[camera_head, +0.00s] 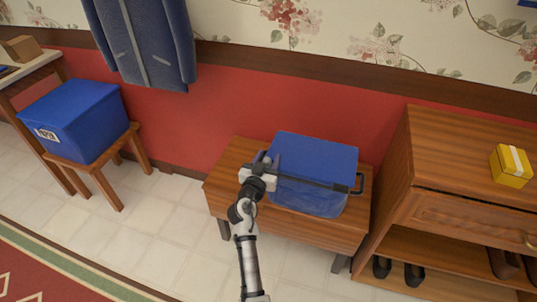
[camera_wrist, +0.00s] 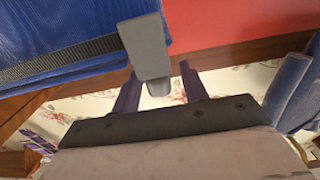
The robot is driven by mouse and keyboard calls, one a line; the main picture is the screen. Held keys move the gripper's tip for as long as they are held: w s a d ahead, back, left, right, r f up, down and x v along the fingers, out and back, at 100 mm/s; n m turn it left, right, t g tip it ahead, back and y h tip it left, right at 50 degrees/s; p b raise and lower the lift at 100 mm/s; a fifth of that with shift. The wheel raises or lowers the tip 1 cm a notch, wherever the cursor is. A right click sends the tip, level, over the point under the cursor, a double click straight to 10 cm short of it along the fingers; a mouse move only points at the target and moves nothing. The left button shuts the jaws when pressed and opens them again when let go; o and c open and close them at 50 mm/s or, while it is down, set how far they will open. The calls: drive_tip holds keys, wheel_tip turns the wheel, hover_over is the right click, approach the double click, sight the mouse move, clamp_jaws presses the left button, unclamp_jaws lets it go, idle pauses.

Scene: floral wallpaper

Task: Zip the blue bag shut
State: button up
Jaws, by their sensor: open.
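The blue bag (camera_head: 316,158) sits on a wooden bench, with a dark zip strip (camera_head: 318,184) along its upper front side. In the wrist view, the bag (camera_wrist: 50,30) fills the upper left and the strip (camera_wrist: 60,58) runs to a grey zip slider (camera_wrist: 147,45). The slider's small lower tab appears between my two fingers. My gripper (camera_head: 268,163) is at the bag's left front corner. In the wrist view my gripper (camera_wrist: 160,87) is open, with a finger on each side of the tab. I cannot tell whether they touch it.
The bench (camera_head: 230,170) has bare top left of the bag. A dark loop (camera_head: 360,183) stands out at the bag's right end. A wooden shoe cabinet (camera_head: 450,180) stands close on the right. A blue box (camera_head: 75,120) on a stool and a hanging blue coat (camera_head: 145,45) are left.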

drive_tip(key=shift+w+d, duration=0.15)
drive_tip(key=shift+w, duration=0.4)
